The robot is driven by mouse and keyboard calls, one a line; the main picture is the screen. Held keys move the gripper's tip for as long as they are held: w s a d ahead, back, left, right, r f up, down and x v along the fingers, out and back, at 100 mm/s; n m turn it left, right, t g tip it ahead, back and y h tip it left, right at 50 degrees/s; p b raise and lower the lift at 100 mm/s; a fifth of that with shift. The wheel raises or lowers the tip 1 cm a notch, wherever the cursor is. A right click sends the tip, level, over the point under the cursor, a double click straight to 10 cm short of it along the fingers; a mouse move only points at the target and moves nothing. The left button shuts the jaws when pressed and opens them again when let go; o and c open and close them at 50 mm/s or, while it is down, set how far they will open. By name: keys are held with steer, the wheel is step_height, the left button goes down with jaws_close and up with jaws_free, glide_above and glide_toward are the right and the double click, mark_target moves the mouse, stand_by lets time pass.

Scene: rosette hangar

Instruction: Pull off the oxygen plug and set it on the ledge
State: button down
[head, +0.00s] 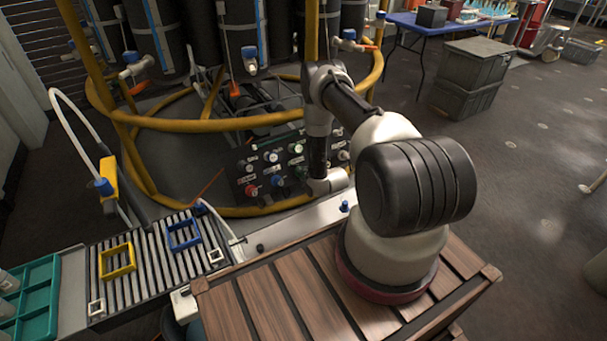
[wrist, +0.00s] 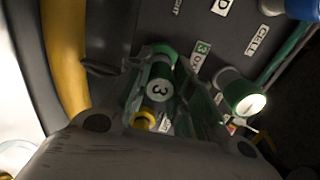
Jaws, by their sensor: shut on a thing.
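In the wrist view my gripper (wrist: 165,82) is shut on a green plug (wrist: 160,68) with a round white tag reading 3. I cannot tell whether the plug is still seated. In the head view the dark port panel (head: 240,176) stands behind a pale ledge (head: 290,222). My arm hides the gripper and the plug there.
A green-collared fitting with a bright white end (wrist: 245,98) is close right of my gripper. A yellow rail (wrist: 66,55) runs at left. On the ledge are a blue cap (head: 344,206) and a dark knob (head: 260,247); bare room lies between them.

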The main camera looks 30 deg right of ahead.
steer(key=shift+v, duration=2.05)
steer(key=g, duration=1.2)
glide_above(303, 232)
step_height(303, 232, down, 9)
steer(key=shift+r, duration=0.2)
steer(key=shift+w+f, duration=0.1)
steer(key=shift+f, duration=2.35)
steer(key=shift+f, duration=0.1)
